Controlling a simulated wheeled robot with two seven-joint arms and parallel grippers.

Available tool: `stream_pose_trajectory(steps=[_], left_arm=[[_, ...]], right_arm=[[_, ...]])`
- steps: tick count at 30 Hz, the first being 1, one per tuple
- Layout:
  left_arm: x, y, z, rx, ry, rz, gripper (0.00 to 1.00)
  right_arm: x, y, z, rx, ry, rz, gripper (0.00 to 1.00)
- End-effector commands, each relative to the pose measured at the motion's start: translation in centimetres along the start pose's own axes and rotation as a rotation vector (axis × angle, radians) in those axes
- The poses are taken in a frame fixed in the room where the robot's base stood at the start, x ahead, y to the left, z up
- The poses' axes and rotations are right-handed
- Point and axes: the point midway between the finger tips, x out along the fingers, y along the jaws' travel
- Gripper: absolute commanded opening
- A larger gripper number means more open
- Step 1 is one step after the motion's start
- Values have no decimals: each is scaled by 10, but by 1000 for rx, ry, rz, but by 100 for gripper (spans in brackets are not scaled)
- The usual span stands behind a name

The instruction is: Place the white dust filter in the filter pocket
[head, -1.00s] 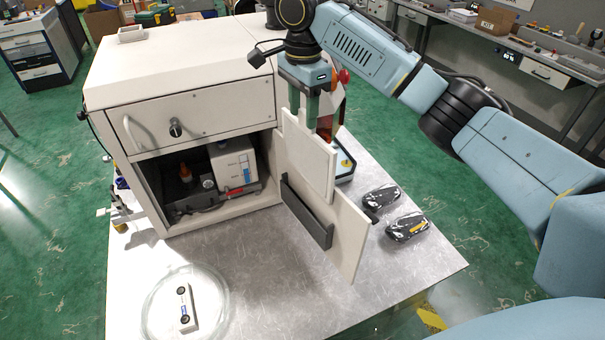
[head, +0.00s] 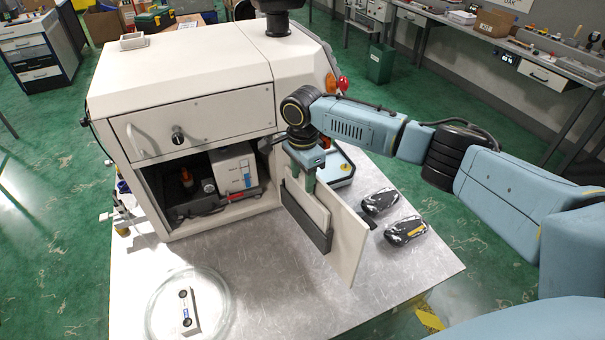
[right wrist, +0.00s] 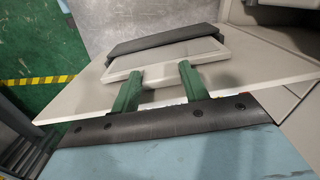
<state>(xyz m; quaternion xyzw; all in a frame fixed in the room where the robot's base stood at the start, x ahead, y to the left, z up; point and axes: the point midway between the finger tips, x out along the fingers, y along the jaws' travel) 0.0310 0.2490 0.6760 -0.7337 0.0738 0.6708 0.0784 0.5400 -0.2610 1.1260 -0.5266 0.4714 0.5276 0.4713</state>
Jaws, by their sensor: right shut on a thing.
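The white dust filter (head: 305,207) is a flat pale panel, upright against the inner face of the open cabinet door (head: 349,245). My right gripper (head: 304,182) is shut on its upper edge from above. The filter pocket (head: 318,241) is a dark holder on that door face. The filter's lower part is hidden behind the pocket's front, so it appears to sit inside. In the right wrist view, the green fingers (right wrist: 160,77) are at the filter's near edge (right wrist: 165,62), and the dark pocket (right wrist: 165,38) lies beyond it. My left gripper is not in view.
The beige machine (head: 190,70) stands behind, its lower bay open with a white box (head: 235,167) inside. Two black-and-white objects (head: 380,200) (head: 406,229) lie right of the door. A round clear dish (head: 160,325) holds a small white part (head: 190,310). The front table middle is clear.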

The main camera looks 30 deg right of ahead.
Motion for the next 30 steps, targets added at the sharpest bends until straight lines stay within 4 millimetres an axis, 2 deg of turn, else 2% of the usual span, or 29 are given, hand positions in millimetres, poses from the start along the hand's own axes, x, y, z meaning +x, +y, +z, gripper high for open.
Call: stream_pose_trajectory(steps=[9, 10, 15, 25, 30], left_arm=[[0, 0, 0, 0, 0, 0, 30], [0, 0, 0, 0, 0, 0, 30], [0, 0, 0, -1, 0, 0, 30], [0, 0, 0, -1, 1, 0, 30], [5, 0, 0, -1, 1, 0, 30]], right_arm=[[2, 0, 0, 0, -1, 0, 4], [2, 0, 0, 1, -1, 0, 47], [2, 0, 0, 0, 0, -1, 66], [-3, -1, 0, -1, 0, -3, 66], [-27, -1, 0, -1, -1, -6, 66]])
